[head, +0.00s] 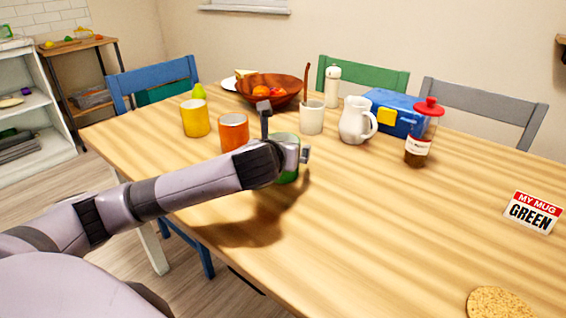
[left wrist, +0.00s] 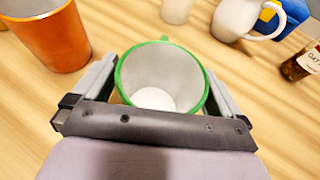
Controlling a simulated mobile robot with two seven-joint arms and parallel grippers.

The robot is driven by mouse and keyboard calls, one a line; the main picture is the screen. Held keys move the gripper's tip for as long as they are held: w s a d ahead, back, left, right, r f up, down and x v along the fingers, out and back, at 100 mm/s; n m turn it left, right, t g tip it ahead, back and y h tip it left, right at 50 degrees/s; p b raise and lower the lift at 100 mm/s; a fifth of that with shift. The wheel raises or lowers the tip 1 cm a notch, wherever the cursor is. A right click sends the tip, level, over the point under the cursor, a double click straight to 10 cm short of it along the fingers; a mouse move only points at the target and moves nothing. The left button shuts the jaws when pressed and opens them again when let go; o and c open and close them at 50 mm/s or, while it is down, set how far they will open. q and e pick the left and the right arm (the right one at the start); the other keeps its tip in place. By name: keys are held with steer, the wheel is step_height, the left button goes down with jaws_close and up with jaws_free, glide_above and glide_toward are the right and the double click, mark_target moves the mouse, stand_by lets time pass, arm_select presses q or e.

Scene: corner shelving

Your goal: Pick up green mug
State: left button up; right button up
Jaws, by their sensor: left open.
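The green mug (head: 288,176) stands on the wooden table, mostly hidden behind my left gripper in the head view. In the left wrist view the green mug (left wrist: 158,99) shows its green rim, pale inside and a bit of green handle at the far side. My left gripper (head: 285,134) is open, with one finger on each side of the mug. In the left wrist view small gaps seem to show between the fingers and the mug; I cannot tell whether either touches. My right gripper is not in view.
An orange mug (head: 234,133) stands close by on the left, with a yellow mug (head: 195,118) beyond. A white cup (head: 311,118), white pitcher (head: 356,120), red-capped jar (head: 422,134) and fruit bowl (head: 283,91) stand behind. A sign (head: 533,212) reads "MY MUG GREEN". The front right table is mostly clear.

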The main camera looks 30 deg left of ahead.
arm_select(q)
steer(key=c, duration=1.1)
steer(key=shift+o, duration=0.2)
steer(key=shift+r, duration=0.1)
